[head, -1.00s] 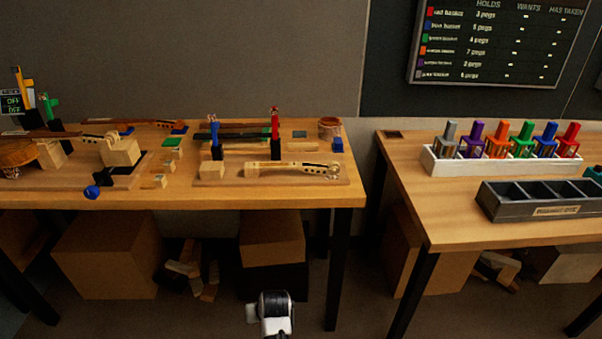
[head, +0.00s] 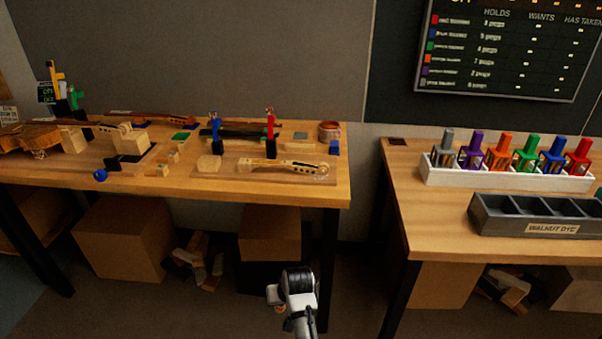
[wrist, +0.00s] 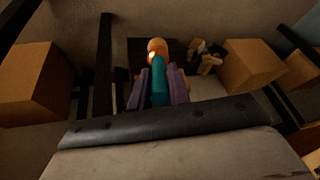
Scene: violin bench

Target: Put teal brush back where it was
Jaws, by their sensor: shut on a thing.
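The teal brush (wrist: 159,92) is between the two fingers of my gripper (wrist: 160,88) in the wrist view. Its rounded orange end (wrist: 157,46) points away from the camera, over the floor. My gripper is shut on the brush's teal part. In the head view only the upper part of my arm's end shows clearly, low in the middle, in front of the gap between the benches. The brush cannot be made out clearly there.
The left bench (head: 250,190) carries violin parts, a red post (head: 270,135) and a blue post (head: 216,135). The right bench (head: 425,225) has a white rack (head: 480,178) of coloured holders and a grey walnut dye tray (head: 500,226). Cardboard boxes (head: 125,240) sit underneath.

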